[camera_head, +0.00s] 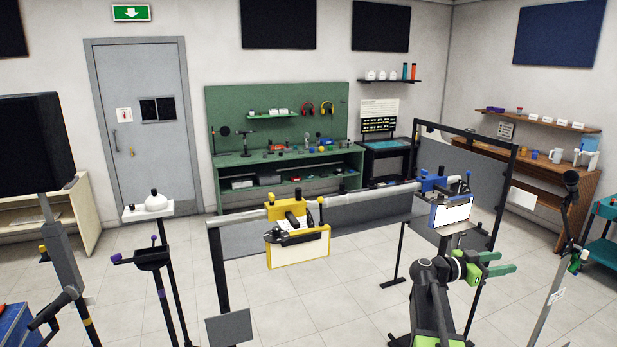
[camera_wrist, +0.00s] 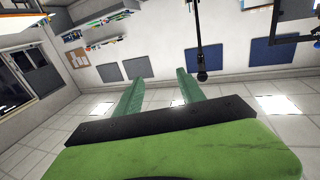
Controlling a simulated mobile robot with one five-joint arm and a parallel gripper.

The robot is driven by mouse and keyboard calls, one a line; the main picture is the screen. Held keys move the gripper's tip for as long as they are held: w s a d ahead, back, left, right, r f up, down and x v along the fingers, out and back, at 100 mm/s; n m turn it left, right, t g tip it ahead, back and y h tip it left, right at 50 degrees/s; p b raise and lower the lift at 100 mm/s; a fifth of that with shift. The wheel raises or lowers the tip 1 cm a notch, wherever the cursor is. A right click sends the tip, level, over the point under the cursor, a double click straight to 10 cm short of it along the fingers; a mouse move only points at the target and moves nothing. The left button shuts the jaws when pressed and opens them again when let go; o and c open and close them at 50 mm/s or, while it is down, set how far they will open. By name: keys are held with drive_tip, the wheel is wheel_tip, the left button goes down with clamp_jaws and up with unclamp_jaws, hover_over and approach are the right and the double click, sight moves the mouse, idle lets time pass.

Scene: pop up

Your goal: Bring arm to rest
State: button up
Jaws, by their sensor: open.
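My arm rises at the lower right of the head view, with a dark and green body. My gripper (camera_head: 500,262) has two green fingers pointing right, with a gap between them. In the wrist view the two green fingers of my gripper (camera_wrist: 158,90) stand apart with nothing between them. The gripper holds nothing and appears clear of the things around it.
A rail (camera_head: 365,197) on posts carries a yellow-framed unit (camera_head: 298,248) and a blue-framed unit (camera_head: 452,212) near my arm. A dark upright panel frame (camera_head: 513,180) stands behind. A pole stand (camera_head: 556,270) is at right. Open tiled floor (camera_head: 345,290) lies left of my arm.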

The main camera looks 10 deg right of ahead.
drive_tip(key=w+a+r+n+t+y+b, duration=0.1)
drive_tip(key=w+a+r+n+t+y, duration=0.15)
drive_tip(key=w+a+n+t, duration=0.85)
drive_tip(key=w+a+r+n+t+y+b, duration=0.1)
drive_tip(key=w+a+n+t+y+b, duration=0.35)
drive_tip(key=a, duration=1.25)
drive_tip(key=w+a+f+n+t+y+p, duration=0.1)
drive_tip(key=w+a+f+n+y, duration=0.15)
drive_tip(key=a, duration=0.35)
drive_tip(key=w+a+f+n+t+y, duration=0.1)
drive_tip(key=a+f+y, duration=0.1)
drive_tip(key=a+y, duration=0.25)
drive_tip(key=w+a+f+n+t+y+p, duration=0.1)
drive_tip(key=a+f+n+y, duration=0.15)
drive_tip(key=a, duration=0.35)
drive_tip(key=s+a+f+n+g+y, duration=0.1)
drive_tip(key=s+a+f+g+y, duration=0.1)
drive_tip(key=s+a+f+g, duration=0.35)
drive_tip(key=s+a+f+n+g+y, duration=0.1)
drive_tip(key=s+a+f+g+y, duration=0.15)
drive_tip(key=f, duration=0.55)
drive_tip(key=s+d+f+m+g+h, duration=0.1)
drive_tip(key=s+f+g, duration=0.4)
drive_tip(key=s, duration=0.5)
drive_tip(key=s+d+f+m+g+h, duration=0.2)
drive_tip(key=s+d+f+m+g, duration=0.2)
drive_tip(key=s, duration=0.5)
drive_tip(key=shift+s+f+g, duration=0.35)
drive_tip(key=shift+f+g, duration=0.2)
drive_tip(key=shift+f, duration=0.1)
